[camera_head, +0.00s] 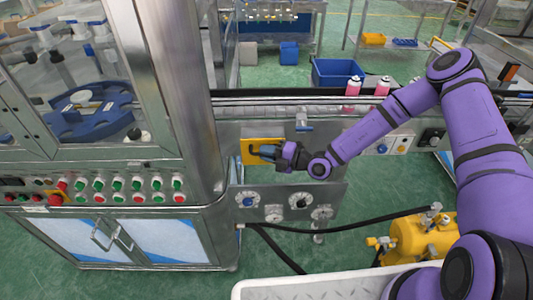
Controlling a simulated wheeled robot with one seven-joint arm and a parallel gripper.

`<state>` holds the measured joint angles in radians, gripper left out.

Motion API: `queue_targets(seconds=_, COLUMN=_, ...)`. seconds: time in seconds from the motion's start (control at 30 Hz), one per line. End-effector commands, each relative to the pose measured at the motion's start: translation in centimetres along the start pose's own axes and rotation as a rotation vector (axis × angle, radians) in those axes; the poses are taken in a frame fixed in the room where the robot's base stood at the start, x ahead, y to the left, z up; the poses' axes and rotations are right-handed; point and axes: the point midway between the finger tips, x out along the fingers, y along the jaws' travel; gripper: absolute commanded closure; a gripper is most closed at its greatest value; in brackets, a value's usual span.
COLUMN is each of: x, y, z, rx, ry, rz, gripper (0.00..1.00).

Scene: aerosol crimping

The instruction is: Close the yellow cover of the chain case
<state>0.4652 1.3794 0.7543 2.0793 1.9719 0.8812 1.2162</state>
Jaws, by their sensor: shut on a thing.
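The yellow cover (249,144) is a small flat plate on the grey front panel below the conveyor, just right of the machine's thick metal column. My purple arm reaches in from the right, and my gripper (268,152) is at the cover's lower right part. The gripper is shut on the cover, though its fingertips are small and partly hide the contact. The cover appears to face outward against the panel; I cannot tell how far it is open. The chain case behind it is hidden.
The conveyor (280,97) runs above the panel with pink cans (353,86) on it. Knobs and round fittings (274,212) sit below the cover. A black hose (345,222) and a yellow tank (424,238) are at lower right. A white tray edge (320,287) is in front.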

Motion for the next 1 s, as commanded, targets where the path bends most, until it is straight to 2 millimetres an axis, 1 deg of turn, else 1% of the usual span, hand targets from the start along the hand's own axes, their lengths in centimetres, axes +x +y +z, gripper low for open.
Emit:
queue_targets(seconds=0.1, x=0.0, y=0.1, z=-0.1, rx=0.002, ry=0.001, rz=0.004, gripper=1.00)
queue_targets(seconds=0.13, x=0.0, y=0.1, z=-0.1, rx=0.002, ry=0.001, rz=0.004, gripper=0.79)
queue_targets(seconds=0.17, x=0.0, y=0.1, z=-0.1, rx=0.002, ry=0.001, rz=0.004, gripper=0.72)
queue_targets(seconds=0.2, x=0.0, y=0.1, z=-0.1, rx=0.002, ry=0.001, rz=0.003, gripper=0.63)
queue_targets(seconds=0.47, x=0.0, y=0.0, z=0.0, rx=0.001, ry=0.000, rz=0.002, gripper=0.62)
queue_targets(seconds=0.57, x=-0.4, y=0.0, z=0.0, rx=0.000, ry=-0.001, rz=0.001, gripper=0.62)
queue_targets(seconds=0.67, x=-1.4, y=0.1, z=0.1, rx=0.000, ry=-0.002, rz=0.001, gripper=0.62)
queue_targets(seconds=1.0, x=-7.6, y=0.1, z=0.1, rx=0.000, ry=-0.002, rz=0.002, gripper=0.62)
